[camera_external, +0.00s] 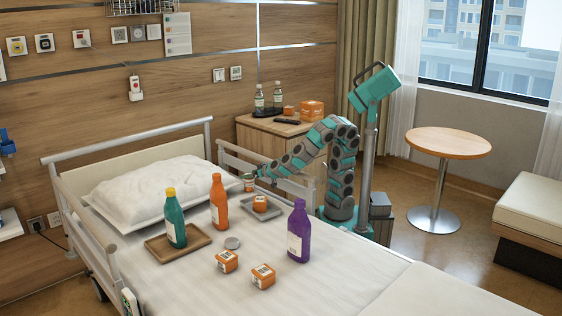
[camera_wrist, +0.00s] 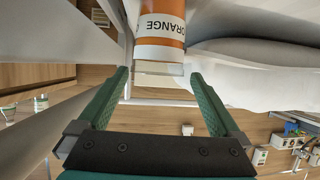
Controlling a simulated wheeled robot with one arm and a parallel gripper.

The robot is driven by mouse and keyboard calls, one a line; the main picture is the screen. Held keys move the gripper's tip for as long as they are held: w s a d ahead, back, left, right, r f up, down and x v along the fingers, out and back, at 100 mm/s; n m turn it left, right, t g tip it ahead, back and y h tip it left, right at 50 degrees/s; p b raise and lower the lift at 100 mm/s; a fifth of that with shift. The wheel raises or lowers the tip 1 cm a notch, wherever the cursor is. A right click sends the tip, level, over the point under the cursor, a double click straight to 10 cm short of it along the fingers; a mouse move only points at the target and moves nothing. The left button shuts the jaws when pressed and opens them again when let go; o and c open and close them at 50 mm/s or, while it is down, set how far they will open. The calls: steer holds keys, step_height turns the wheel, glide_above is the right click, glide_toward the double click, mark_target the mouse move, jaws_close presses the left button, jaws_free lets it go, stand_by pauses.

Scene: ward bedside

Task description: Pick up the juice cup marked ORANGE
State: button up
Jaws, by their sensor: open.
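The juice cup marked ORANGE (camera_wrist: 161,42) is large at the top of the wrist view, orange with a white band and upside-down lettering. In the external view a small orange-and-white cup (camera_external: 249,183) stands near the pillow, right at my gripper (camera_external: 258,174). Its lettering is too small to read there.
A grey tray (camera_external: 272,212) with an orange carton is close in front. The bed rail (camera_external: 265,172) runs beside my arm.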

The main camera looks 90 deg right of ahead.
steer(key=shift+w+d+f+b, duration=0.7)
steer(key=shift+w+d+f, duration=0.15)
steer(key=shift+d+f, duration=0.25)
steer(key=shift+x, duration=0.9)
steer(key=shift+w+a, duration=0.1)
steer(key=c, duration=1.4)
steer(key=shift+r, duration=0.1)
